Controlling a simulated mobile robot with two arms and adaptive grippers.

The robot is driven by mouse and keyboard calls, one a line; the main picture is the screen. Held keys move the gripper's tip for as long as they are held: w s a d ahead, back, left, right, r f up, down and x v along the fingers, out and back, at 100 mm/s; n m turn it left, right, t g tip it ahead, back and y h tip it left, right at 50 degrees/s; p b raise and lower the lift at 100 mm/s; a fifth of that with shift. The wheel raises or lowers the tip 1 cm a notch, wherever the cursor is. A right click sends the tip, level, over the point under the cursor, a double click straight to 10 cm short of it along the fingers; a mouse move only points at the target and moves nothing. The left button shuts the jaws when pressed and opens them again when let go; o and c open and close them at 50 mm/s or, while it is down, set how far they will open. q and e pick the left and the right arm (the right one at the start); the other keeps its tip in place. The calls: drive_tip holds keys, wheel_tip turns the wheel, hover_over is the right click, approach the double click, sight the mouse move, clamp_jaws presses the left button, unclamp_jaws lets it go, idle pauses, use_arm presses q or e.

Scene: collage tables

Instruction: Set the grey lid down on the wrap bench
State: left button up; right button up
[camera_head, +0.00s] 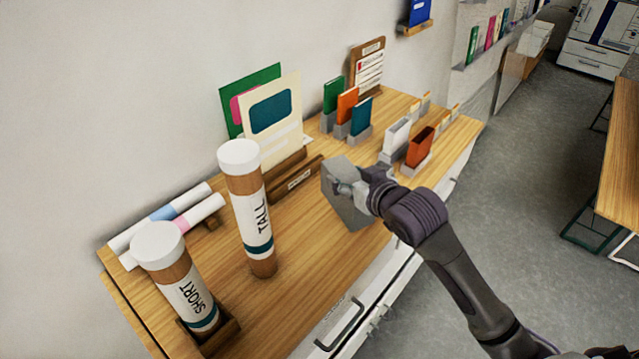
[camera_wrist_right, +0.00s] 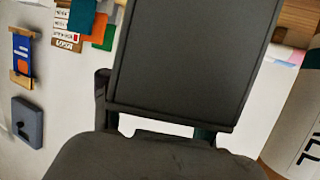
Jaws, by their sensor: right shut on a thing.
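The grey lid (camera_head: 343,200) is a flat square plate. My right gripper (camera_head: 362,190) is shut on it near one edge and holds it tilted, steeply on edge, over the front part of the wooden bench top (camera_head: 310,235). I cannot tell whether its lower corner touches the wood. In the right wrist view the lid (camera_wrist_right: 190,55) fills the upper middle as a dark panel with a raised rim, gripped at its near edge. My left gripper is not in view.
A tall tube (camera_head: 246,205) marked TALL and a short tube (camera_head: 180,278) marked SHORT stand to the left. Cards (camera_head: 272,115) lean behind the lid. Small coloured holders (camera_head: 420,148) stand to the right. Bare wood lies between the tall tube and the lid.

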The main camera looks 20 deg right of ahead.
drive_tip(key=w+a+f+p, duration=0.1)
drive_tip(key=w+a+f, duration=0.1)
drive_tip(key=f, duration=0.1)
drive_tip(key=w+a+f, duration=0.2)
drive_tip(key=a+f, duration=0.1)
drive_tip(key=w+a+f+p, duration=0.1)
drive_tip(key=w+a+f, duration=0.1)
drive_tip(key=a+f, duration=0.1)
drive_tip(key=shift+w+f+p, duration=0.2)
drive_tip(key=shift+f+p, duration=0.05)
drive_tip(key=shift+p, duration=0.05)
drive_tip(key=shift+a+f, duration=0.1)
drive_tip(key=shift+f, duration=0.25)
drive_tip(key=shift+f, duration=0.1)
drive_tip(key=o, duration=1.1)
drive_tip(key=shift+o, duration=0.2)
